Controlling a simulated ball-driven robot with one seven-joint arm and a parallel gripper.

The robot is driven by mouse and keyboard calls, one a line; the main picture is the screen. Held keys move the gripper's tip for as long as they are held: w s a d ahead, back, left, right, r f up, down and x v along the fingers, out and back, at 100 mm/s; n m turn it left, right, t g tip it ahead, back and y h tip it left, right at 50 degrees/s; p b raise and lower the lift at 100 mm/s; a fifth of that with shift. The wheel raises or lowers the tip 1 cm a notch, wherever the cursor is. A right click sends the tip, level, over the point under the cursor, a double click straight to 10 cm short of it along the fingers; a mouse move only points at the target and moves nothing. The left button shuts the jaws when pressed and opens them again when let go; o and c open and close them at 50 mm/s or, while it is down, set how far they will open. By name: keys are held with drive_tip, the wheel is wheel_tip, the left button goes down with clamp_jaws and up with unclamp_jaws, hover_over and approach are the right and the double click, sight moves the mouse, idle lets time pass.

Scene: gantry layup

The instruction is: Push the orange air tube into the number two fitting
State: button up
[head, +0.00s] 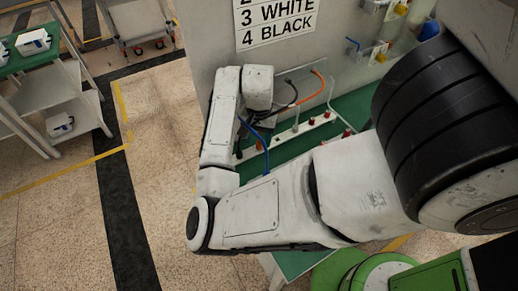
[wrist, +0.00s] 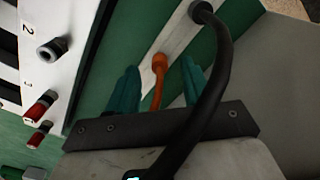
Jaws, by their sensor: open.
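The orange air tube (wrist: 158,88) shows in the wrist view between the two teal fingers of my gripper (wrist: 160,67). The fingers stand apart, with space on both sides of the tube. Its rounded upper end lies against a pale strip. The number two fitting (wrist: 51,49) is a grey, dark-centred port beside the "2" label on a white block, left of my gripper. In the head view the orange tube (head: 321,88) arches at the right of my wrist. My gripper's fingers are hidden there.
A black hose (wrist: 222,60) crosses close by the right finger. Red-tipped fittings (wrist: 42,106) sit below number two. In the head view, a blue tube (head: 258,137) and black tube (head: 293,92) hang near my wrist. A colour-list sign (head: 275,20) is on the panel behind.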

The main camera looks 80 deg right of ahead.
drive_tip(key=shift+f, duration=0.65)
drive_tip(key=shift+r, duration=0.1)
drive_tip(key=shift+c, duration=0.5)
clamp_jaws()
